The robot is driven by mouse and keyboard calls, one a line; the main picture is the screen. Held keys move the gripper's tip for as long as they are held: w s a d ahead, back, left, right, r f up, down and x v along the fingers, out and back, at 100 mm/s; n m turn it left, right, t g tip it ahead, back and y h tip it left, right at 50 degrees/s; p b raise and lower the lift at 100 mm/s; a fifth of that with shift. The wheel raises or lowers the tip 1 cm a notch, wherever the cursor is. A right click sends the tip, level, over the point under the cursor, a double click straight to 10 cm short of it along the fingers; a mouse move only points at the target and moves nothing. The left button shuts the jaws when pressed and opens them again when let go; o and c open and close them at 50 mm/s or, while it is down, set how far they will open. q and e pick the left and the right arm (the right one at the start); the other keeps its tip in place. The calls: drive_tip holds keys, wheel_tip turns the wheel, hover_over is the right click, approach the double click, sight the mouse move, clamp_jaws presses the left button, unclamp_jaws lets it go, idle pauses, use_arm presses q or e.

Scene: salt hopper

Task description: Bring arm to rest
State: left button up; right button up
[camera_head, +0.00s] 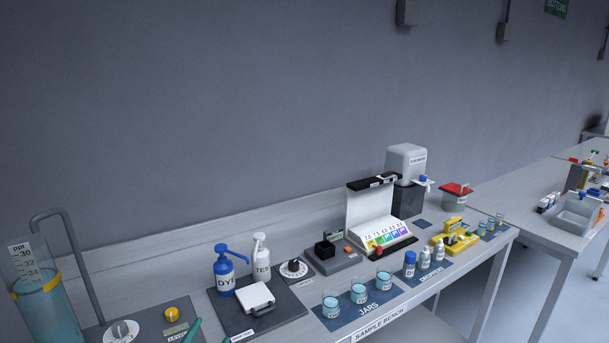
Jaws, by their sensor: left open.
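Only a small teal tip of what seems to be my left gripper (196,332) shows at the bottom edge, left of centre. It is open, and no object shows between its fingers. It is just in front of the dark panel with the yellow knob (171,314) and left of the dark mat (262,312). The rest of the left arm is out of the picture. My right gripper is not in view.
A tall water cylinder (48,305) and grey bent pipe (83,262) stand at far left. A blue DYE pump bottle (224,275), white bottle (261,258), glass jars (357,293) and white dispenser (406,162) crowd the bench.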

use_arm(q)
drive_tip(key=s+a+f+n+g+y, duration=0.35)
drive_tip(key=s+f+n+g, duration=0.35)
drive_tip(key=s+f, duration=0.5)
drive_tip(key=s+f+n+g+h, duration=0.1)
drive_tip(key=s+f+g, duration=0.3)
drive_tip(key=s, duration=0.2)
drive_tip(key=s+f+g+h, duration=0.1)
drive_tip(key=s+f+g, duration=0.25)
drive_tip(key=s, duration=0.35)
wheel_tip(320, 180, down, 24)
drive_tip(key=g, duration=0.1)
drive_tip(key=s+a+f+g, duration=0.1)
drive_tip(key=s+a+f, duration=0.2)
drive_tip(key=s+f, duration=1.4)
drive_tip(key=shift+f+g, duration=0.35)
drive_tip(key=shift+f, duration=0.2)
drive_tip(key=shift+y, duration=0.25)
